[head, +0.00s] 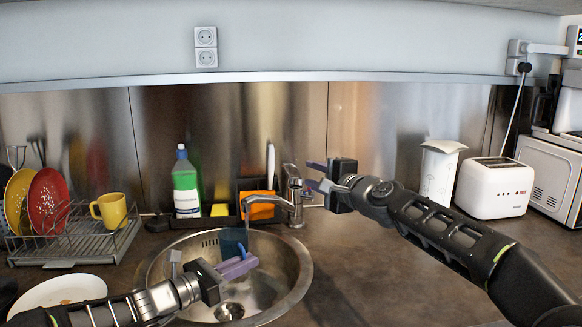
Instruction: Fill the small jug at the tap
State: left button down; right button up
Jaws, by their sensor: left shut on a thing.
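The small jug (232,238) is dark blue-teal and sits over the round metal sink (302,270), below the end of the tap's spout. My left gripper (240,266) is shut on the jug at its blue handle side. The tap (291,196) is chrome, at the back right rim of the sink, with its spout reaching left. I cannot clearly tell whether water runs from it. My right gripper (312,176) is just right of the tap's upper part, with its purple fingers apart and nothing held between them. Whether it touches the tap's lever is unclear.
A soap bottle (186,185), a yellow sponge (219,210) and an orange cloth (259,207) stand behind the sink. A dish rack (75,240) with plates and a yellow mug (110,210) is left. A white toaster (493,188) is right. The counter right of the sink is clear.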

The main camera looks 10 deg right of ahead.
aim_at(290, 165)
jog(key=x, duration=1.1)
jog(key=shift+w+a, duration=0.15)
jog(key=shift+w, duration=0.05)
jog(key=shift+c, duration=0.2)
grip_shut()
jog(key=shift+r, duration=0.1)
dwell(0.9)
